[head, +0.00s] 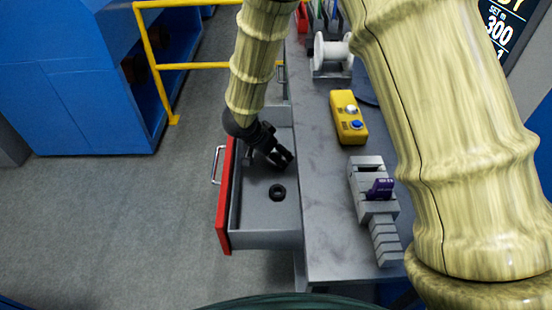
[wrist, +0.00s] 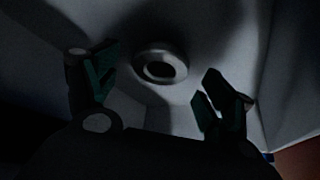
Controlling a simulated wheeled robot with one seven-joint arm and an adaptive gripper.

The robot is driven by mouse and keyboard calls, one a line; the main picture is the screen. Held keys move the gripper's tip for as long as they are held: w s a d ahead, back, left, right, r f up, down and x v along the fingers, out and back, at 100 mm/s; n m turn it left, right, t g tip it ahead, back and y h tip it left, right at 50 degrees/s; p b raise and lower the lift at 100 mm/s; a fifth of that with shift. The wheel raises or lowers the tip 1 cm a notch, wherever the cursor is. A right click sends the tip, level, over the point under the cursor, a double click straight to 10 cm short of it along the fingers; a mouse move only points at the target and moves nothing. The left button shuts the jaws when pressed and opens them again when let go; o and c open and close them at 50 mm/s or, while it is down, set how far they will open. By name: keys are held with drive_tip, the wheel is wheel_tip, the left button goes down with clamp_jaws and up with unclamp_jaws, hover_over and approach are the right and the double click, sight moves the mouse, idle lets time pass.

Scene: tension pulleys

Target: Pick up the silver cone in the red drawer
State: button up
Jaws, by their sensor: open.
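The red-fronted drawer (head: 224,205) is pulled open at the left side of the grey bench. My gripper (head: 281,157) is open, angled down into the drawer's far half. In the wrist view, my gripper (wrist: 158,82) has its fingers spread, with a round grey piece (wrist: 141,66) with a dark centre hole beyond and between them, apart from both. The view is dim, and I cannot tell whether this is the silver cone. In the head view, a small black ring (head: 272,192) lies on the drawer floor nearer the camera. No clear cone shape shows there; my gripper and arm hide part of the drawer.
The drawer walls stand close around my gripper. On the bench are a yellow box with buttons (head: 346,128), a grey stepped fixture with a purple part (head: 385,235), and a white spool (head: 330,52). A yellow railing (head: 150,60) stands behind. Floor left of the drawer is clear.

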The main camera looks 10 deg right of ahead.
drive_tip(key=shift+x, duration=0.8)
drive_tip(key=c, duration=1.2)
drive_tip(key=shift+r, duration=0.15)
